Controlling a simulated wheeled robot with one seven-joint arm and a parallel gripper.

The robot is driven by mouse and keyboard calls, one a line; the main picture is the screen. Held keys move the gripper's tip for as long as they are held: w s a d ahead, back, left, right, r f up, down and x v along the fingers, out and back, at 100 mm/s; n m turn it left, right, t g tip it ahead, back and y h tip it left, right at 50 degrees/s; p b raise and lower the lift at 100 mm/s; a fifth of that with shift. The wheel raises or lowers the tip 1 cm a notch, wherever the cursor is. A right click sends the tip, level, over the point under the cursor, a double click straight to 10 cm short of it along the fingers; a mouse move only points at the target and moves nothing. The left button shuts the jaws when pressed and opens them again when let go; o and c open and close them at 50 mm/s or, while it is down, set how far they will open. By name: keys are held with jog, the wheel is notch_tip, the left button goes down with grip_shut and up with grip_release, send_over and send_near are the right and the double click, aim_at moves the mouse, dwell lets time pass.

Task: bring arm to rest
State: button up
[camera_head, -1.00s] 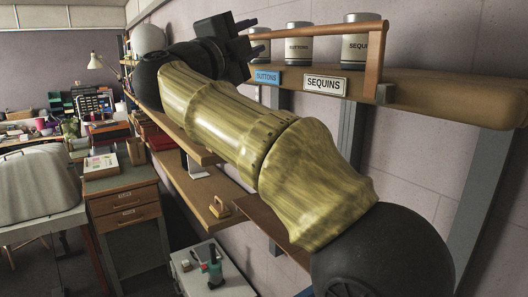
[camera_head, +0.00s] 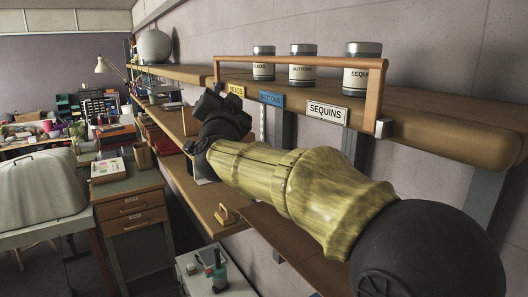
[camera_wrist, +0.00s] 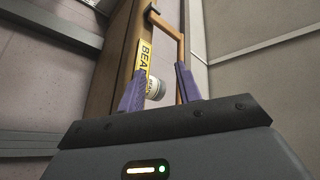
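My gripper (camera_wrist: 158,88) shows in the wrist view with its two purple fingers apart and nothing held between them. Beyond the fingers are the shelf edge, the yellow BEADS label (camera_wrist: 142,58) and a jar (camera_wrist: 155,89). In the head view my arm reaches away from the lower right. Its dark wrist end is folded in front of and below the upper shelf (camera_head: 440,135), left of the blue BUTTONS label (camera_head: 271,98). The fingers are mostly hidden in that view.
Three labelled jars, beads (camera_head: 263,64), buttons (camera_head: 302,66) and sequins (camera_head: 362,70), stand on the upper shelf behind a wooden rail (camera_head: 300,61). Lower shelves (camera_head: 205,195) run beneath my arm. A drawer cabinet (camera_head: 130,208) and a covered machine (camera_head: 42,188) stand at left.

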jog(key=s+d+f+n+g+p, duration=0.3)
jog(key=d+f+g, duration=0.25)
jog(key=f, duration=0.65)
jog(key=s+d+f+n+g+p, duration=0.2)
jog(key=d+f+n+g+p, duration=0.4)
jog(key=f, duration=0.5)
jog(key=s+d+f+m+g+p, duration=0.1)
jog(key=s+d+f+g, duration=0.3)
jog(key=s, duration=0.6)
jog(key=s+d+f+m+g+h+p, duration=0.1)
jog(key=s+d+f+g, duration=0.2)
jog(key=s+d+f, duration=0.5)
jog(key=s, duration=0.3)
jog(key=shift+s+d+f+g+h, duration=0.2)
jog(key=shift+s+d+g+h, duration=0.1)
jog(key=shift+g, duration=0.05)
jog(key=b+x, duration=0.2)
jog(key=s+b+x, duration=0.1)
jog(key=b+x, duration=0.2)
